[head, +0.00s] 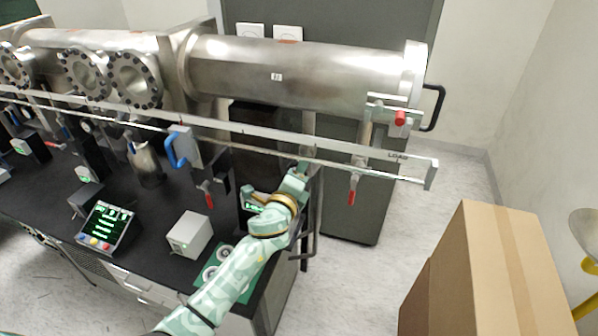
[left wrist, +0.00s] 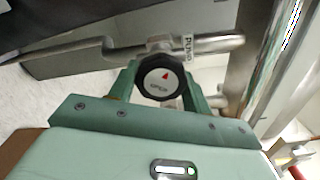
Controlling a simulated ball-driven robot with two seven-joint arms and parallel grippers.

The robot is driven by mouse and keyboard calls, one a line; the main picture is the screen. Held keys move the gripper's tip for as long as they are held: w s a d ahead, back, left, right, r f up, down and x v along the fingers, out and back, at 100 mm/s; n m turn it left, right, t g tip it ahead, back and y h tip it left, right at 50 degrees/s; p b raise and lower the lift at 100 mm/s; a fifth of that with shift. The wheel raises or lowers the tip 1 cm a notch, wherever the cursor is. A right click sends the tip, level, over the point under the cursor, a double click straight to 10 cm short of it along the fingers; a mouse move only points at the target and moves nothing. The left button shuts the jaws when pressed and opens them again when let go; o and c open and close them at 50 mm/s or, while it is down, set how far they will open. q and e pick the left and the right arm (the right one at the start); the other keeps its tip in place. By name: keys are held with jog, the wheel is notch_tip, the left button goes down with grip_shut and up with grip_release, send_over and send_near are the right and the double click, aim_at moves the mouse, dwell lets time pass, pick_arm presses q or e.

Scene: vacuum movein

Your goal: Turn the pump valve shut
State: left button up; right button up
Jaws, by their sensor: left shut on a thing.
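The pump valve has a round black knob (left wrist: 158,86) with a red arrow and small lettering that seems to read OPEN. A white tag (left wrist: 188,43) reading PUMP sits on the metal pipe behind it. My left gripper (left wrist: 161,75) is shut on the knob, one green finger on each side. In the head view, my left gripper (head: 301,170) reaches up to the right end of the bench, below the long rail. The knob is hidden there by the gripper. My right gripper is in neither view.
A large steel chamber (head: 310,72) runs above, with a long rail (head: 270,140) in front. Red-handled valves hang at the rail, one red handle (head: 352,190) to the right. A grey box (head: 188,234) and a control panel (head: 106,227) stand on the bench. A cardboard box (head: 485,270) is lower right.

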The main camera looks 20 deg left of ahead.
pick_arm(q)
jog(key=m+p, duration=0.1)
jog(key=m, duration=0.4)
jog(key=shift+a+m, duration=0.15)
jog(key=shift+m, duration=0.15)
jog(key=m+p, duration=0.1)
jog(key=m, duration=0.4)
jog(key=shift+w+a+m+p, duration=0.1)
jog(key=shift+m+p, duration=0.2)
jog(key=o, duration=0.9)
jog(key=shift+o, duration=0.3)
jog(key=shift+f, duration=0.1)
jog(key=s, duration=1.6)
jog(key=shift+s+a, duration=0.15)
jog(key=shift+a, duration=0.1)
